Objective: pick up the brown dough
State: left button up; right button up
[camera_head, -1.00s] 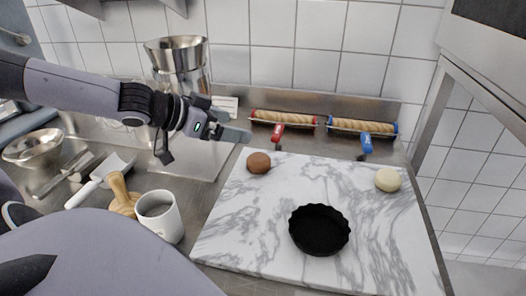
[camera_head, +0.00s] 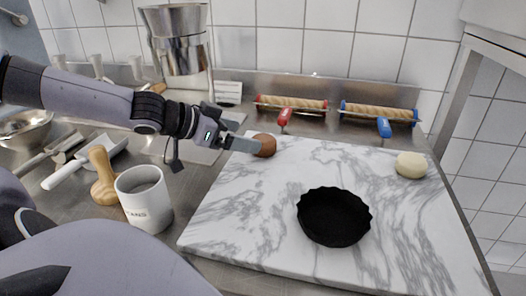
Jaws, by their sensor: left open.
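The brown dough (camera_head: 265,146) is a small round ball near the back left edge of the white marble board (camera_head: 260,215). My left gripper (camera_head: 246,138) comes in from the left with its fingers just beside the dough, pointing right at it. It is open, and the near finger covers a bit of the dough's left side. I cannot tell whether a finger touches the dough. The dough rests on the board. My right gripper is not in view.
A pale dough ball (camera_head: 411,165) lies at the board's right and a black fluted tin (camera_head: 334,216) at its front. Red-handled (camera_head: 291,105) and blue-handled (camera_head: 379,112) rolling pins lie behind. A white mug (camera_head: 145,200) and wooden tool (camera_head: 103,178) stand left.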

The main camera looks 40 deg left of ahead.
aim_at(263, 148)
pick_arm(q)
jog(key=shift+d+r+x, duration=0.1)
jog(key=shift+d+x, duration=0.05)
jog(key=shift+x, duration=1.2)
jog(key=shift+d+r+x, duration=0.15)
jog(key=shift+x, duration=1.95)
jog(key=c, duration=1.1)
jog(key=shift+r, duration=0.1)
